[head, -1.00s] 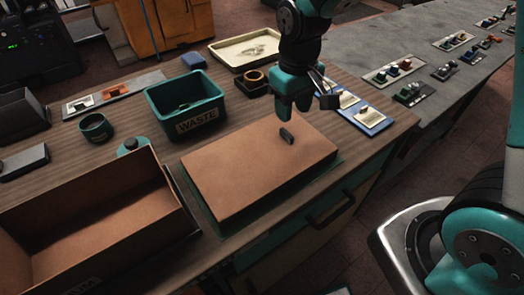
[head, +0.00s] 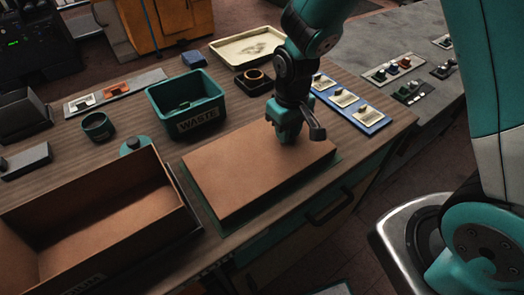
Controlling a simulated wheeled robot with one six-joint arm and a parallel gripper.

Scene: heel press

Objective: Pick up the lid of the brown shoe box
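The brown lid (head: 235,175) lies flat, top side up, on a thin green mat (head: 334,168) at the front of the wooden table. My gripper (head: 287,136) points down with its fingertips at the lid's top, where the small dark handle was visible earlier. The handle is now hidden by the fingers, and I cannot tell whether they are closed on it. The open brown shoe box (head: 95,215) stands to the left of the lid, and its visible inside looks empty.
A green WASTE bin (head: 187,108) stands behind the lid. A dark round ring (head: 253,83) and a cream tray (head: 247,47) are further back. A small green cup (head: 97,126) stands behind the box.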

